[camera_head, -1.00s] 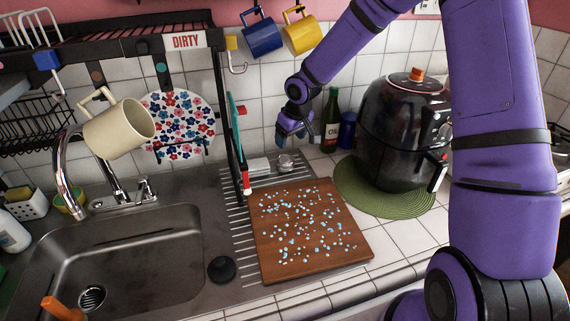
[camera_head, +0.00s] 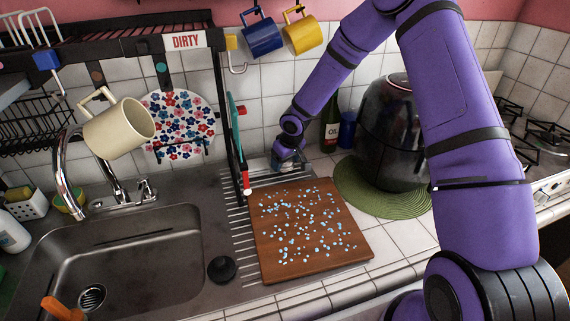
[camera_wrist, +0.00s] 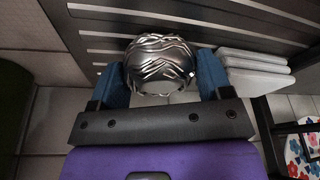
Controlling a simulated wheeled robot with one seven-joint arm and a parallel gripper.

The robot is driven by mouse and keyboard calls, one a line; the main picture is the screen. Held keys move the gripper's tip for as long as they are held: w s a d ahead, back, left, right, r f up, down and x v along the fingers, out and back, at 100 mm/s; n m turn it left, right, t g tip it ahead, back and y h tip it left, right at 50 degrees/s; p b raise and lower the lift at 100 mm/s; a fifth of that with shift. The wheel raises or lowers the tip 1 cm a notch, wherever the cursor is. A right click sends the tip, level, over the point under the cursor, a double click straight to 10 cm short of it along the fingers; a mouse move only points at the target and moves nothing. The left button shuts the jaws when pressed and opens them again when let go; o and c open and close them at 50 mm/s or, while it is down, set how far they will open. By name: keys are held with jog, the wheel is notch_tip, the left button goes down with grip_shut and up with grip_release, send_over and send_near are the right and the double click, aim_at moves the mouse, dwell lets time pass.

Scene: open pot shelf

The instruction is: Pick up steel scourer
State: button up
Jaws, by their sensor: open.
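The steel scourer (camera_wrist: 160,62) is a round, silvery coil of metal strands. In the wrist view it sits between the two blue fingertips of my gripper (camera_wrist: 162,85), which are apart on either side of it. I cannot tell whether the fingers touch it. In the head view my gripper (camera_head: 285,160) points down at the back of the counter, behind the cutting board, and hides the scourer.
Pale stacked pads (camera_wrist: 250,72) lie just right of the scourer. A wooden cutting board (camera_head: 308,240) with blue bits is in front. The black rack post (camera_head: 233,130) stands left, a dark bottle (camera_head: 330,125) and air fryer (camera_head: 390,135) right.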

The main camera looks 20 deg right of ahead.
jog(key=shift+f, duration=0.1)
jog(key=c, duration=0.6)
jog(key=shift+o, duration=0.2)
jog(key=shift+r, duration=0.7)
notch_tip(320, 180, up, 2)
jog(key=shift+r, duration=0.1)
jog(key=s+a, duration=0.1)
jog(key=s, duration=0.4)
jog(key=s+a+r, duration=0.1)
jog(key=s+a, duration=0.1)
jog(key=s, duration=0.3)
jog(key=s+a, duration=0.1)
jog(key=s, duration=0.4)
jog(key=shift+s+a+r, duration=0.15)
jog(key=shift+a+r, duration=0.05)
jog(key=shift+a, duration=0.05)
